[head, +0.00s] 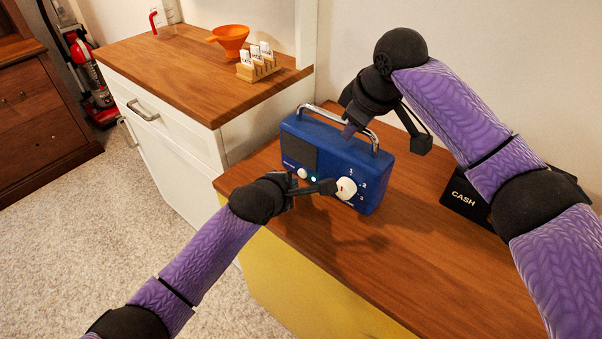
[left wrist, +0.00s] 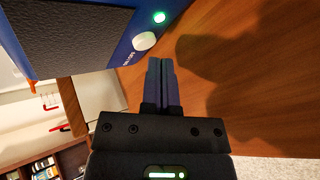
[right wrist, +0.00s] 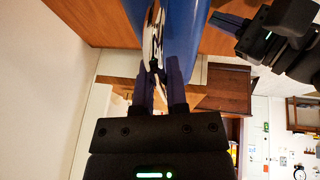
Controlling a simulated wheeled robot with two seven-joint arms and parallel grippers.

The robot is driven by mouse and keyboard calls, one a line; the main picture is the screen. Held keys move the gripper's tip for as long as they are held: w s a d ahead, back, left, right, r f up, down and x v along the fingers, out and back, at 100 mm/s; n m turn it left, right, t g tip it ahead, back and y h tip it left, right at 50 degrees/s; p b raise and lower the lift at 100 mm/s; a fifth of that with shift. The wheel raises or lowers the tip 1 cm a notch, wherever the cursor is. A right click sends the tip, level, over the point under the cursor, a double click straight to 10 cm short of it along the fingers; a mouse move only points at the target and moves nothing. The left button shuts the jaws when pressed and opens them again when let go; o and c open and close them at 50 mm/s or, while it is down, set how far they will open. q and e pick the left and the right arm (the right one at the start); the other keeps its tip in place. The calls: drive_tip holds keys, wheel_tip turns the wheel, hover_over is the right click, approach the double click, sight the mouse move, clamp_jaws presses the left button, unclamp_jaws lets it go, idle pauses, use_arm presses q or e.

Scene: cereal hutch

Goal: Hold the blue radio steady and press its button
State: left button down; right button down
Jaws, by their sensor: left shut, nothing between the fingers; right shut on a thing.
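The blue radio (head: 330,150) stands upright on the wooden counter, with a dark speaker grille, a small white button (head: 302,173), a lit green light (head: 314,179) and a larger white dial (head: 346,188). My right gripper (head: 349,131) is shut on its chrome handle (head: 372,141); the handle also shows between the fingers in the right wrist view (right wrist: 154,40). My left gripper (head: 331,187) is shut and empty in front of the radio's face. In the left wrist view its fingertips (left wrist: 161,62) are near the button (left wrist: 145,41); I cannot tell if they touch it.
A black cash box (head: 468,198) is at the right, behind my right arm. An orange funnel (head: 231,38) and a small rack (head: 258,65) stand on the neighbouring counter (head: 170,75). The wooden counter in front of the radio (head: 330,260) is clear.

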use_arm(q)
drive_tip(key=shift+s+a, duration=0.2)
drive_tip(key=shift+s+a, duration=1.65)
drive_tip(key=shift+s, duration=0.05)
use_arm(e)
drive_tip(key=c, duration=0.6)
unclamp_jaws()
drive_tip(key=shift+r, duration=0.1)
